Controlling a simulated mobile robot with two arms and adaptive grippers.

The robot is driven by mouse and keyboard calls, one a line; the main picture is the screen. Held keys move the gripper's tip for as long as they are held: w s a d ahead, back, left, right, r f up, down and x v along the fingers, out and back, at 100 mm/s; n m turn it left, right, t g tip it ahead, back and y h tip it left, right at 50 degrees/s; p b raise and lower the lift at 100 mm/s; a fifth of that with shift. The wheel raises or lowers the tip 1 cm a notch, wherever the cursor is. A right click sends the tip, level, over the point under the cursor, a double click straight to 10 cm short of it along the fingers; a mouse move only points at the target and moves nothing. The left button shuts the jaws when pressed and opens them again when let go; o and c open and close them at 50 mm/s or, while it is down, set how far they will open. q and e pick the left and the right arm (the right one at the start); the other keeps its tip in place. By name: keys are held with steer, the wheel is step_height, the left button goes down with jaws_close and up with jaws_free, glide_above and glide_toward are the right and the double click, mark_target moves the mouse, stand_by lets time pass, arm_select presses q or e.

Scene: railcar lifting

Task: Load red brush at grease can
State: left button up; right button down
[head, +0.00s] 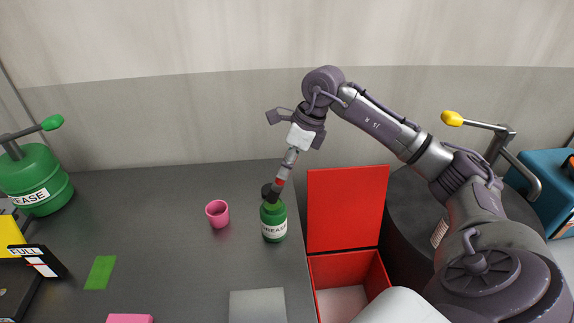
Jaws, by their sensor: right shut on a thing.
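The green grease can (274,222), with a white GREASE label, stands upright on the dark worktop near its right edge. My right gripper (298,130) is above the can, shut on the red brush (279,182). The brush has a pale block at the top, a grey shaft, a red band and a dark head. It points down and tilts slightly, with its head at the can's dark top. I cannot tell how far the head is inside the can. My left gripper is not in view.
A pink cup (217,213) stands left of the can. A green patch (100,272), a grey plate (258,306) and a FULL sign (38,262) are on the worktop. A large green container (36,182) stands far left. An open red box (347,212) is right of the worktop.

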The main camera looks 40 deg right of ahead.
steer(key=shift+f+b, duration=0.5)
steer(key=shift+f, duration=0.05)
stand_by(1.6)
steer(key=shift+r, duration=0.1)
steer(key=shift+r+p, duration=2.5)
steer(key=shift+r, duration=0.95)
steer(key=shift+a+f, duration=0.15)
steer(key=s+a+f+n+g+h+b, duration=0.2)
steer(key=s+a+f+n, duration=0.4)
steer(key=n, duration=0.8)
steer(key=s+a+f+n+g+h+b, duration=0.3)
steer(key=s+a+f+n+b, duration=0.2)
steer(key=a+n, duration=0.5)
step_height(320, 180, down, 2)
steer(key=s+n, duration=0.2)
steer(key=n, duration=0.3)
steer(key=shift+f+g, duration=0.25)
steer(key=shift+g, duration=0.15)
